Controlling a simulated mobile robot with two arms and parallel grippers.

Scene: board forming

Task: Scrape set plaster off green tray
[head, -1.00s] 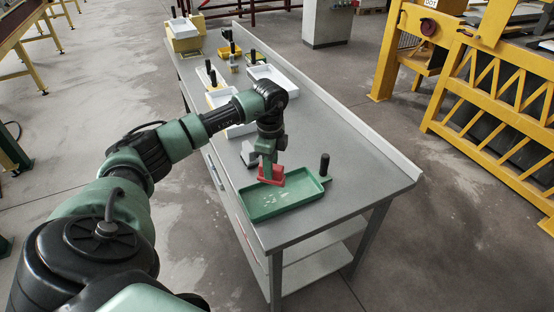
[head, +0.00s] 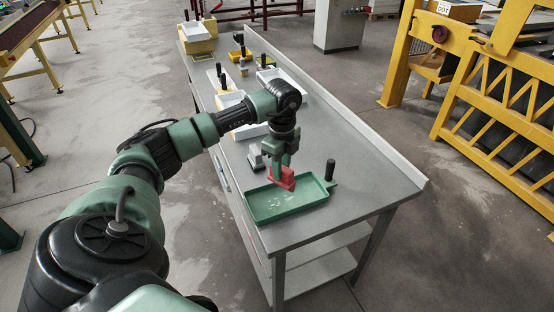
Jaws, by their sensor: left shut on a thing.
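The green tray (head: 262,212) lies near the front end of the grey bench, with a black upright handle (head: 330,169) at its right back corner. Pale plaster patches (head: 284,198) show on its floor. My left gripper (head: 283,167) points down over the tray's back part and is shut on a red scraper (head: 281,178). The scraper's lower edge is at or just above the tray floor; I cannot tell whether it touches. My right gripper is not in view.
The grey bench (head: 352,150) has a raised rim along its right side. A small grey block-like tool (head: 255,157) stands behind the tray. White trays (head: 287,82) and other handled tools stand farther back. Yellow machinery (head: 490,130) is at the right.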

